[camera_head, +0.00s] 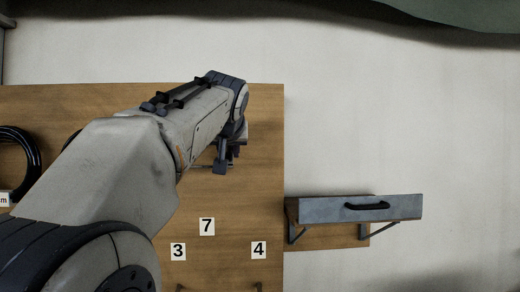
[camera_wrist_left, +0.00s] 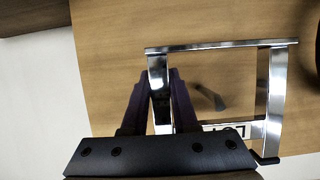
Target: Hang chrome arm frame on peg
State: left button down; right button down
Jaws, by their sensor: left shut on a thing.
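The chrome arm frame (camera_wrist_left: 222,45) shows in the left wrist view as a shiny, roughly rectangular loop in front of a wooden board. My left gripper (camera_wrist_left: 160,98) is shut on one upright side of it. A dark grey peg (camera_wrist_left: 208,97) shows through the frame's opening; I cannot tell how far the frame is from the board. In the head view my left gripper (camera_head: 228,158) is in front of the board, and its arm hides most of the frame. My right gripper is not in view.
A coiled black cable (camera_head: 30,150) hangs at the left. A grey drawer box (camera_head: 400,207) on a bracketed shelf stands out right of the board.

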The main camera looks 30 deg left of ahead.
pick_arm(q)
jog(key=shift+w+a+r+p, duration=0.1)
jog(key=shift+w+a+p, duration=0.3)
jog(key=shift+w, duration=0.2)
jog(key=shift+w+a+r+p, duration=0.1)
jog(key=shift+w+a+p, duration=0.25)
jog(key=shift+w, duration=0.25)
jog(key=shift+f+b, duration=1)
jog(key=shift+b, duration=0.1)
jog(key=shift+f, duration=0.1)
jog(key=c, duration=0.6)
grip_release()
jog(key=shift+f, duration=0.15)
jog(key=shift+s+d, duration=0.25)
jog(key=shift+s, duration=0.1)
jog(key=b+v, duration=0.2)
jog(key=v, duration=0.7)
jog(key=shift+s+r+b, duration=0.3)
jog(key=shift+r+b, duration=0.05)
